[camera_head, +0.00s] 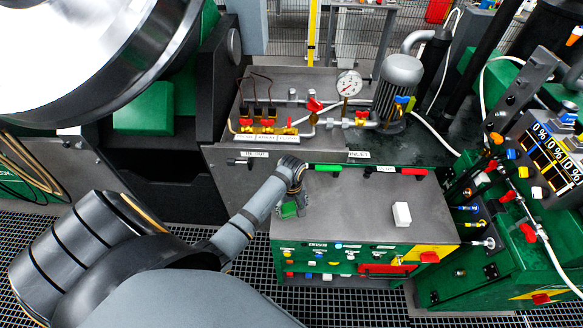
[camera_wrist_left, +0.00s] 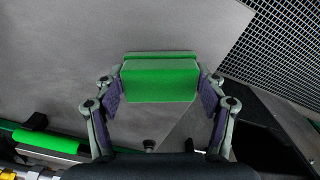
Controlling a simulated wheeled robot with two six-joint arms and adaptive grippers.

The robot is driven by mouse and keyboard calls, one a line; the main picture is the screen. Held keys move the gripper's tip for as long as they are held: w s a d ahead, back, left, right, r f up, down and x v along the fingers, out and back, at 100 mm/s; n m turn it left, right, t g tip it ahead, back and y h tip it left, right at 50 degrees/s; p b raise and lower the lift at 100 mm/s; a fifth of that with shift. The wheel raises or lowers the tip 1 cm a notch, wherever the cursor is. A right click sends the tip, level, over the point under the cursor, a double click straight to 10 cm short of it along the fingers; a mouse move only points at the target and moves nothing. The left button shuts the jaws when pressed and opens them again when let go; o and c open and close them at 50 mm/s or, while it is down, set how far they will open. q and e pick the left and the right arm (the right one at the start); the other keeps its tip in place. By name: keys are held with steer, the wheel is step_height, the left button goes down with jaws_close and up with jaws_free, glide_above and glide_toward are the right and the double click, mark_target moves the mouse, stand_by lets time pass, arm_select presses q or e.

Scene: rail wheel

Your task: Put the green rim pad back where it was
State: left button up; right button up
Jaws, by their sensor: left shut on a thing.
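The green rim pad (camera_wrist_left: 160,82) is between the two fingers of my left gripper (camera_wrist_left: 160,96) in the left wrist view, with a finger against each side. In the head view the left gripper (camera_head: 290,203) points down at the left part of the grey cabinet top, and the green pad (camera_head: 288,210) shows at its tips. I cannot tell whether the pad touches the top or is just above it. A large shiny metal wheel (camera_head: 75,55) fills the upper left of the head view. My right gripper is not in view.
A white block (camera_head: 401,214) sits on the right part of the grey cabinet top (camera_head: 350,220). Green (camera_head: 328,168) and red (camera_head: 414,171) handles line its back edge. A gauge (camera_head: 349,83), valves and a grey motor (camera_head: 398,85) stand behind. The middle of the top is clear.

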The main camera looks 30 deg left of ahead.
mark_target(291, 207)
arm_select(q)
steer(key=o, duration=1)
step_height(291, 207, up, 12)
steer(key=shift+r+b, duration=0.1)
steer(key=shift+b, duration=0.2)
steer(key=shift+s, duration=0.1)
